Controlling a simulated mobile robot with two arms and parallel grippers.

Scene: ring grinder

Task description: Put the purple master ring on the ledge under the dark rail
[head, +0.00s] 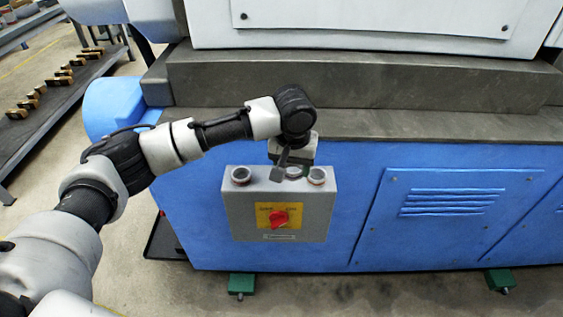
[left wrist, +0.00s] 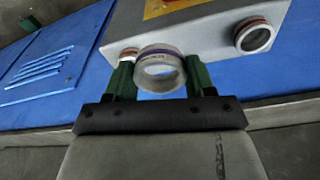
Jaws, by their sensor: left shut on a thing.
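The purple master ring (left wrist: 160,72), a clear ring with a purple band, sits between the green fingers of my left gripper (left wrist: 158,82) in the left wrist view. The gripper is shut on it. In the head view my left gripper (head: 284,172) points down at the top of the grey switch box; the ring (head: 294,172) shows partly beside it. I cannot tell whether the ring still touches the box. The ledge (head: 430,125) is the bare grey strip above the blue panels, under the dark rail (head: 400,82). My right gripper is not in view.
The grey switch box (head: 240,212) has a red knob (head: 280,218) on its front. One other ring (head: 241,175) stands at its left and one (head: 317,175) at its right, close to my gripper. The ledge right of my arm is clear.

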